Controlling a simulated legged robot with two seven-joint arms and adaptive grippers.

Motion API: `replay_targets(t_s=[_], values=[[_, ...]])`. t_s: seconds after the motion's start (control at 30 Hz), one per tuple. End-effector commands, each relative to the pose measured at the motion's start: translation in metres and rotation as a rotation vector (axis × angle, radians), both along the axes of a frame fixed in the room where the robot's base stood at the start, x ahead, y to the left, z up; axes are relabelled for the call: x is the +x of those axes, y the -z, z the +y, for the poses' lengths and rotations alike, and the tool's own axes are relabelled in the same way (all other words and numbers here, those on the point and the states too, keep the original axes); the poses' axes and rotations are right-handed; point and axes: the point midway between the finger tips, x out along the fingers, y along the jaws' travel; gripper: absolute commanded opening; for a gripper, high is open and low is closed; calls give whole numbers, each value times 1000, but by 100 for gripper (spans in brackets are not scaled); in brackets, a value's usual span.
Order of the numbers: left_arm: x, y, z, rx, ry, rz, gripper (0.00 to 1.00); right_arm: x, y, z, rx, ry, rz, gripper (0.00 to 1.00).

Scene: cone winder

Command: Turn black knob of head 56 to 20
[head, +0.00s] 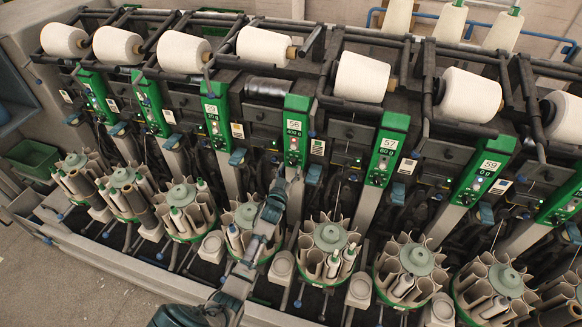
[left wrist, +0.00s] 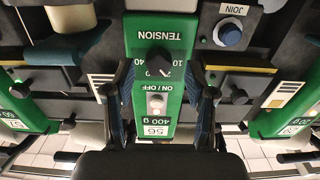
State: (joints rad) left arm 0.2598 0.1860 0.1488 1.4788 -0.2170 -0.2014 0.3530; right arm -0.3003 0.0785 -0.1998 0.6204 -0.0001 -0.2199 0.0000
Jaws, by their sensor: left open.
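The green panel of head 56 (head: 296,118) stands mid-row in the head view, labelled 56 and 400 g. In the left wrist view the same panel (left wrist: 156,117) appears upside down, with TENSION lettering, an ON/OFF button and the black knob (left wrist: 158,66). Numbers around the knob are partly hidden, and I cannot tell its setting. My left gripper (head: 279,188) is just below the panel in the head view. In the wrist view the left gripper (left wrist: 160,76) is open, with one finger on each side of the panel near the knob. Contact with the knob is not visible. My right gripper is not in view.
White yarn cones (head: 362,77) line the top, and round bobbin magazines (head: 329,240) line the front. A blue JOIN button (left wrist: 229,34) sits beside the panel.

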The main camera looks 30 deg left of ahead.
Motion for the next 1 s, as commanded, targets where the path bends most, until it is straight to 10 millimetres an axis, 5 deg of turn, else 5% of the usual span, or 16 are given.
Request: replay_targets(t_s=[0.47, 0.53, 0.7, 1.0], values=[[20, 0, 5, 0, 1, 0, 56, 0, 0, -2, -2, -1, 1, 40], [20, 0, 5, 0, 0, 0, 46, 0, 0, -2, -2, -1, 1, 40], [19, 0, 4, 0, 0, 1, 3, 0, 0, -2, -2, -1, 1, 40], [19, 0, 5, 167, 0, 41, 0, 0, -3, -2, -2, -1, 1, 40]])
